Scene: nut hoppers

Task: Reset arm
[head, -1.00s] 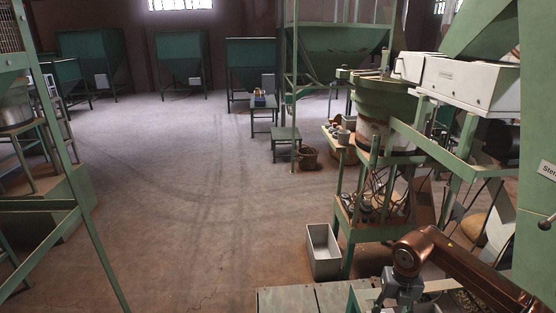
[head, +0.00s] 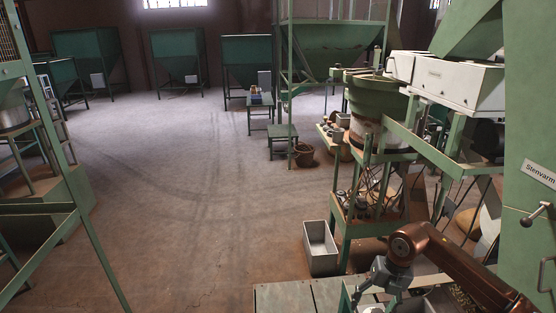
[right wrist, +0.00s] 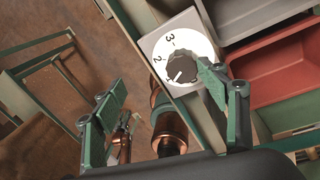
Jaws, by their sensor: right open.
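My right arm (head: 455,265), copper-coloured, reaches in from the lower right in the head view. Its grey wrist part (head: 387,275) hangs down beside the green machine frame. The right gripper (right wrist: 162,80) shows in the right wrist view with its two green-padded fingers wide apart and nothing held between them. Beyond the fingers is a dial with a black knob (right wrist: 181,68) on a white numbered face; the right finger overlaps its edge. I cannot tell whether they touch. My left gripper is not in view.
A red bin (right wrist: 275,70) and a grey bin (right wrist: 240,18) lie right of the dial. In the head view, a grey open box (head: 320,248) stands on the floor by the green frame. A green cabinet (head: 530,120) rises at right. The floor at centre-left is clear.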

